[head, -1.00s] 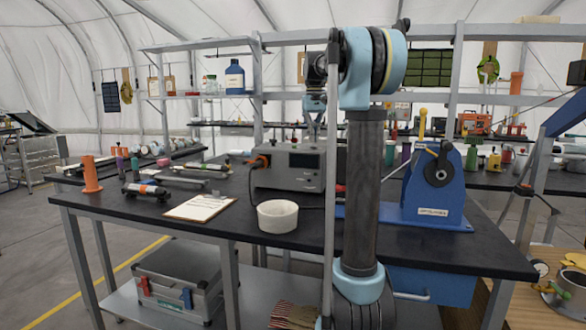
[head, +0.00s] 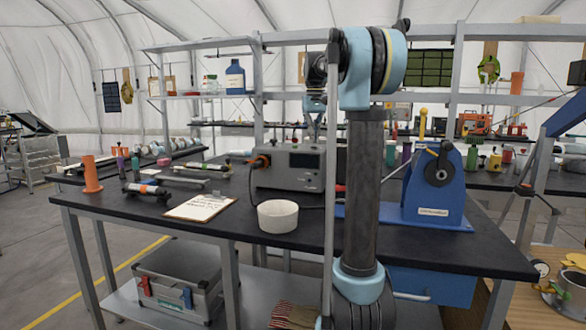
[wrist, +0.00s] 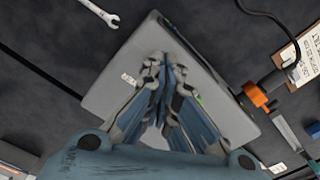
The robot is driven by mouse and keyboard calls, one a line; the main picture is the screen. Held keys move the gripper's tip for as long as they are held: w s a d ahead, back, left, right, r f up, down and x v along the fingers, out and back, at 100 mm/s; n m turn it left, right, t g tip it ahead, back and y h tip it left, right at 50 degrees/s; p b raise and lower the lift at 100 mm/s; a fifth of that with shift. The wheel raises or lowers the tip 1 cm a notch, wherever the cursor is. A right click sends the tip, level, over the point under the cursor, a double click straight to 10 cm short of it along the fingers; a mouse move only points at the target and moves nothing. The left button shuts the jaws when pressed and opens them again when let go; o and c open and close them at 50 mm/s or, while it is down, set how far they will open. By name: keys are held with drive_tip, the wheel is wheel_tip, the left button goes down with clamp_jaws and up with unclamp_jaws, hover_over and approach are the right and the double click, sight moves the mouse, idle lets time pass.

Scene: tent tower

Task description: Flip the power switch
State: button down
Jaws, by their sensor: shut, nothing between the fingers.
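A grey box-shaped instrument (head: 290,168) with a dark display and small front controls stands on the black bench. In the wrist view its grey top (wrist: 110,97) fills the middle, under my gripper. I cannot make out which part is the power switch. My gripper (wrist: 165,62) is shut and empty, its fingertips together over the instrument's top. In the head view my gripper (head: 314,132) hangs just above the instrument, partly behind my arm. I cannot tell whether it touches the instrument. My arm hides part of the instrument's right side.
An orange connector (wrist: 256,95) with a black cable sits beside the instrument. A white bowl (head: 278,216) and a clipboard (head: 200,207) lie in front of it. A blue machine (head: 437,190) stands to the right. A wrench (wrist: 99,13) lies on the bench.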

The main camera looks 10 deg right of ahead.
drive_tip(key=shift+f, duration=0.95)
idle(0.7)
drive_tip(key=shift+r, duration=3.5)
